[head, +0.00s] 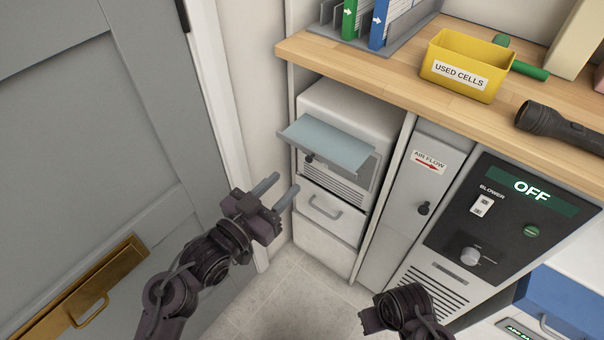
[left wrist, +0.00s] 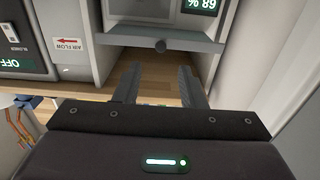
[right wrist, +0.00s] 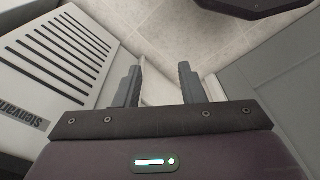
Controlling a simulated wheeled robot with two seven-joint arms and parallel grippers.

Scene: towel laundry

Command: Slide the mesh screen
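A grey-blue flat panel (head: 330,146) sticks out from the upper front of the white unit (head: 350,108) under the counter. I cannot clearly make out mesh on this panel. My left gripper (head: 287,182) is open and empty, below and in front of the panel, apart from it. My right gripper (right wrist: 158,68) is open and empty, above the floor.
A narrow door with an AIR FLOW label (head: 429,161) and a blower panel reading OFF (head: 532,190) stand to the right. The wooden counter (head: 400,75) above holds a yellow bin (head: 468,64) and a flashlight (head: 560,125). A grey door (head: 100,130) bounds the left side.

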